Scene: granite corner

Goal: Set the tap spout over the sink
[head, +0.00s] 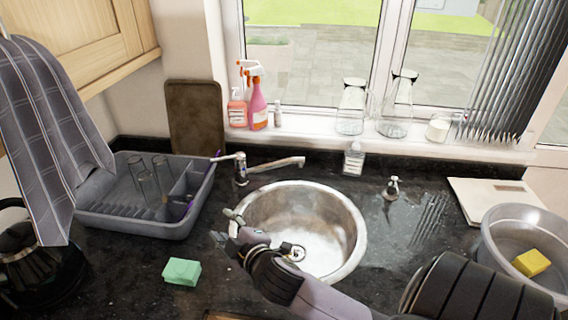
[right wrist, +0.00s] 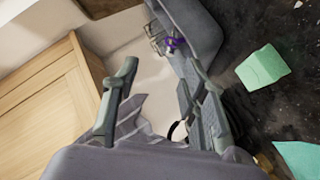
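The chrome tap (head: 240,170) stands behind the sink's back left edge. Its spout (head: 278,164) points right, running along behind the sink's back rim, with its tip near the rim's middle. The round steel sink (head: 345,208) is empty apart from its drain, partly covered by my right arm. My right gripper (head: 233,222) is above the sink's left rim, in front of the tap and apart from it. In the right wrist view its two fingers (right wrist: 158,72) are spread with nothing between them. The tap does not show there. My left gripper is not in view.
A grey dish rack (head: 130,222) with glasses stands left of the tap. A green sponge (head: 182,271) lies front left of the sink. A small clear bottle (head: 353,160) stands behind the sink. A tub (head: 496,240) with a yellow sponge is at right.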

